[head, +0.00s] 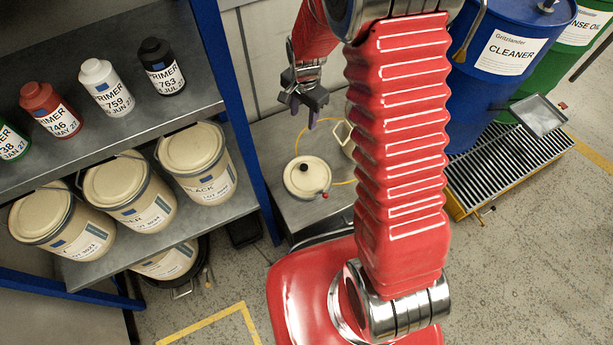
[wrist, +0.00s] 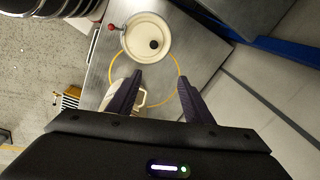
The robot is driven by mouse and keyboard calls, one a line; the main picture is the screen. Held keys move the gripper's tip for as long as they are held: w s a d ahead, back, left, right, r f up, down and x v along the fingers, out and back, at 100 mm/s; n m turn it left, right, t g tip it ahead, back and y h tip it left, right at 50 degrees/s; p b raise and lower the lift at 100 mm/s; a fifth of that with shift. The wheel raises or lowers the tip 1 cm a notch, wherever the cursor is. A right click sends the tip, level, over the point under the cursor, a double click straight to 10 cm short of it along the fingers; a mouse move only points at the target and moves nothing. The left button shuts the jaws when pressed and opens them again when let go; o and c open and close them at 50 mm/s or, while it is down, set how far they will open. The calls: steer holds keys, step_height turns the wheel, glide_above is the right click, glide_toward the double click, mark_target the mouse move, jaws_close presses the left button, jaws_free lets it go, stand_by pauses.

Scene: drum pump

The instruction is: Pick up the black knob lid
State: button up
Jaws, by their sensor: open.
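The lid is a round cream disc (head: 307,177) with a small black knob (head: 304,167) near its middle. It sits on a low grey metal table (head: 283,140), seemingly on top of a round container. A small red ball-ended part shows at its rim. In the wrist view the lid (wrist: 147,37) and its black knob (wrist: 154,45) lie beyond the fingertips, in the upper middle. My gripper (head: 303,112) is open and empty, above and behind the lid in the head view. Its two dark fingers (wrist: 161,78) show apart in the wrist view, not touching the lid.
A cream jug-like container (head: 343,136) stands on the table beside the lid, along with a thin yellow loop. A blue-framed shelf (head: 232,110) with bottles and pails is at left. A blue drum (head: 500,75) stands at right on a grated yellow pallet (head: 500,165).

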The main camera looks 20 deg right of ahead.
step_height(320, 180, down, 16)
steer(key=m+g, duration=0.1)
steer(key=m, duration=0.2)
steer(key=shift+w+r+m, duration=0.15)
steer(key=shift+w+m, duration=0.05)
steer(key=shift+m, duration=0.1)
glide_above(304, 166)
steer(key=f, duration=0.8)
steer(key=shift+s+a+f, duration=0.1)
steer(key=shift+s, duration=0.15)
steer(key=shift+f, duration=0.2)
steer(key=shift+f, duration=0.1)
steer(key=shift+w+f, duration=0.2)
steer(key=shift+f, duration=2.3)
steer(key=shift+c, duration=0.5)
jaws_close()
